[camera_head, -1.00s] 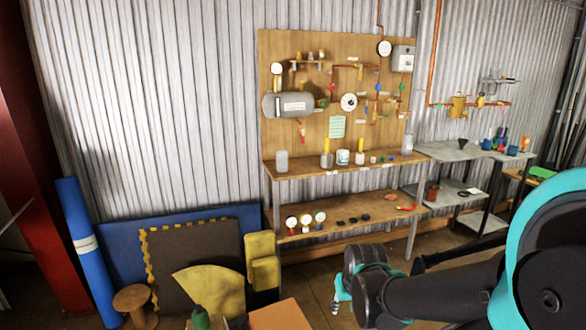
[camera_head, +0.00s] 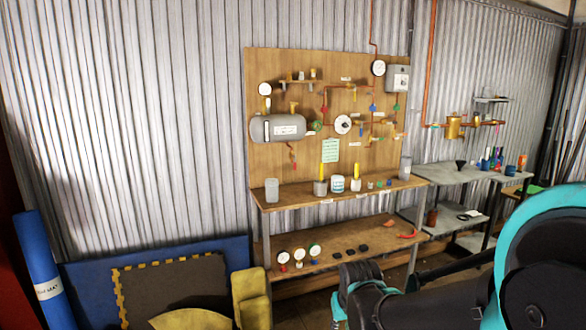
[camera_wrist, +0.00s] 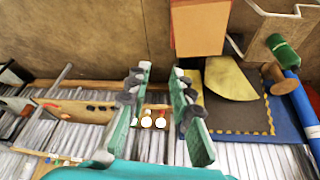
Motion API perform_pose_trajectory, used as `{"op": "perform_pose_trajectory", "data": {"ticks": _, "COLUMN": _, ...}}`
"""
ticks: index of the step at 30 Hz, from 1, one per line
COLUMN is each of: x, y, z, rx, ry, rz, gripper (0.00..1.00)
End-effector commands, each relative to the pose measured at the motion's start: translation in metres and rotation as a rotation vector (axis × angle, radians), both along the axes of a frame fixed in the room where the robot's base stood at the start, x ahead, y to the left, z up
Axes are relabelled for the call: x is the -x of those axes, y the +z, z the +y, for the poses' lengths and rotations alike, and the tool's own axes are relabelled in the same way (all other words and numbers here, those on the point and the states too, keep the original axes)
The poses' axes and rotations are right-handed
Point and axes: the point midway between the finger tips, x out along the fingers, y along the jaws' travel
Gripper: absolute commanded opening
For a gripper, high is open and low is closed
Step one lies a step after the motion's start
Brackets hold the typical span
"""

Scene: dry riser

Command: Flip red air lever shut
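A wooden board (camera_head: 262,210) with copper pipes, valves and gauges stands against the corrugated wall in the head view. A small red lever (camera_head: 293,163) hangs below the grey tank (camera_head: 277,128). Another small red part (camera_head: 324,108) sits on the piping to its right; I cannot tell which is the air lever. My gripper (camera_head: 352,285) is low in front of the lower shelf, away from the board. In the wrist view its two teal fingers (camera_wrist: 158,72) are apart with nothing gripped between them. The levers cannot be made out in the wrist view.
The bench top (camera_head: 280,202) holds cups and small parts. The lower shelf (camera_head: 325,247) holds several gauges (camera_head: 299,256) and a red-orange tool (camera_head: 406,235). Blue and dark mats (camera_head: 90,290) and a blue roll (camera_head: 42,270) stand left. A grey side table (camera_head: 450,173) is right.

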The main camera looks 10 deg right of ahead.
Motion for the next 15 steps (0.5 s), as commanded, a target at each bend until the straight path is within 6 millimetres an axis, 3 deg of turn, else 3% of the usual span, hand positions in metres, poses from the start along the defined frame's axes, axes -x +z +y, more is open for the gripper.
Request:
{"op": "perform_pose_trajectory", "data": {"ticks": 1, "x": -0.009, "y": 0.005, "z": -0.002, "rx": 0.016, "ry": 0.005, "rz": -0.004, "gripper": 0.13}}
{"op": "perform_pose_trajectory", "data": {"ticks": 4, "x": -0.036, "y": 0.017, "z": -0.01, "rx": 0.07, "ry": 0.019, "rz": -0.015, "gripper": 0.0}}
{"op": "perform_pose_trajectory", "data": {"ticks": 15, "x": -0.186, "y": 0.082, "z": -0.038, "rx": 0.366, "ry": 0.101, "rz": -0.089, "gripper": 0.0}}
